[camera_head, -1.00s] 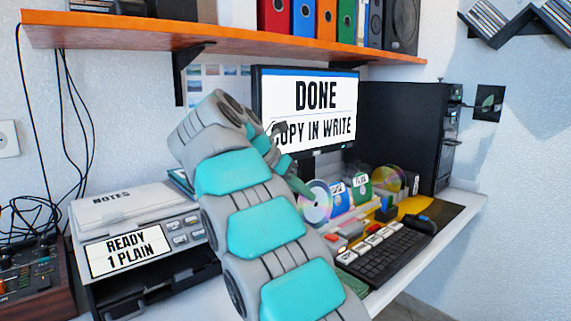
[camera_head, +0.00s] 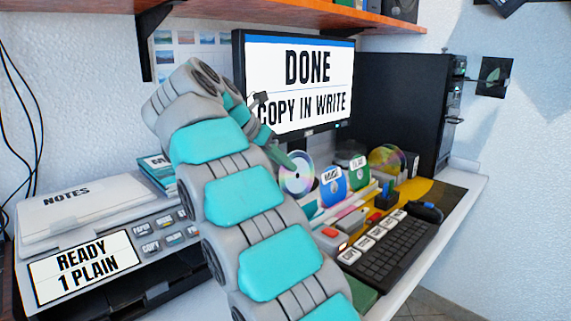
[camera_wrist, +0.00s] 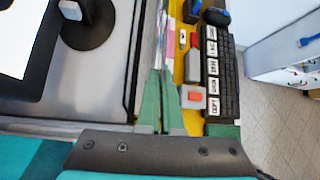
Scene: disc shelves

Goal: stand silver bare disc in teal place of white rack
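The silver disc (camera_head: 296,172) shows its shiny face in the head view, upright at the tip of my gripper (camera_head: 287,158). In the wrist view my gripper's green fingers (camera_wrist: 162,122) are nearly together, with the thin disc edge (camera_wrist: 163,40) running up from between them. They look shut on the disc. A pale rack (camera_head: 345,205) stands on the desk just right of and below the disc, with a blue-labelled disc (camera_head: 333,186) and a green-labelled disc (camera_head: 359,171) upright. I cannot make out a teal place; my arm hides part of this area.
A monitor (camera_head: 300,85) reading DONE, COPY IN WRITE stands behind. A black tower (camera_head: 403,105) is at the right. A keyboard (camera_head: 390,245) and a red-button box (camera_head: 328,240) lie in front. A printer (camera_head: 80,268) is at the left. A gold disc (camera_head: 385,160) stands farther right.

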